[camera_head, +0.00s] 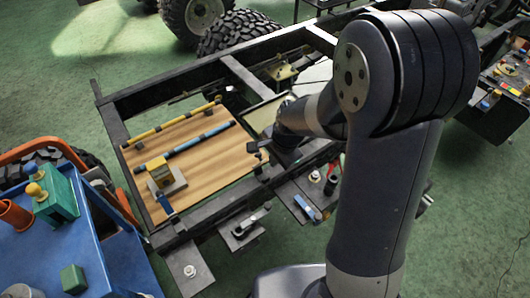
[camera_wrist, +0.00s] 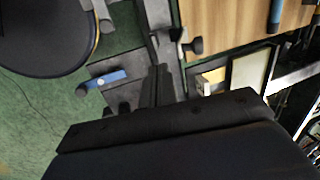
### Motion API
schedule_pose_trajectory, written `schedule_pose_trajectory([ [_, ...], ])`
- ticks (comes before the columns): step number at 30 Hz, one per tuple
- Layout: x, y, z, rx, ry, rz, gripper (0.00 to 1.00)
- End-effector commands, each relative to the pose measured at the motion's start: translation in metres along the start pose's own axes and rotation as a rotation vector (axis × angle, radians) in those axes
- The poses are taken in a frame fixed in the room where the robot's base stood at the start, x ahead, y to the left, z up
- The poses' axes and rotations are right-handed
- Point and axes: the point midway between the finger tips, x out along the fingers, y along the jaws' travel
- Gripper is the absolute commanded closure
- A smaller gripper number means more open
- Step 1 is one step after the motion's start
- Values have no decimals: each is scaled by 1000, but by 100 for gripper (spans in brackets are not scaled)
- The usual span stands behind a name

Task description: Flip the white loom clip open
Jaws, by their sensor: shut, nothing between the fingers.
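I cannot pick out the white loom clip for certain in either view. A small whitish piece (camera_head: 183,93) shows on the far frame rail in the head view, too small to identify. My gripper (camera_head: 258,152) is at the right edge of the wooden board, beside the pale panel. In the wrist view my gripper (camera_wrist: 160,86) shows as two dark fingers pressed together over the frame rail, with nothing between them. Part of the area below it is hidden by my wrist housing.
The wooden board (camera_head: 205,148) carries a yellow rod (camera_head: 172,126), a blue rod (camera_head: 198,139) and a yellow block (camera_head: 159,174). Small shelves with a blue-handled part (camera_head: 307,206) stick out along the near rail. A blue cart (camera_head: 75,240) stands at left.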

Motion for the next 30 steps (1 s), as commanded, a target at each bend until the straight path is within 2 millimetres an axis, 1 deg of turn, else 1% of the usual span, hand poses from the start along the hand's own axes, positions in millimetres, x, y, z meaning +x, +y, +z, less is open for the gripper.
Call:
schedule_pose_trajectory([
  [3,8,-15,1,-2,-1,0,100],
  [6,14,-24,1,-2,-1,0,100],
  [10,19,-32,2,0,0,-1,100],
  [21,21,-35,1,1,0,-1,100],
  [30,18,-39,1,0,-2,26,100],
])
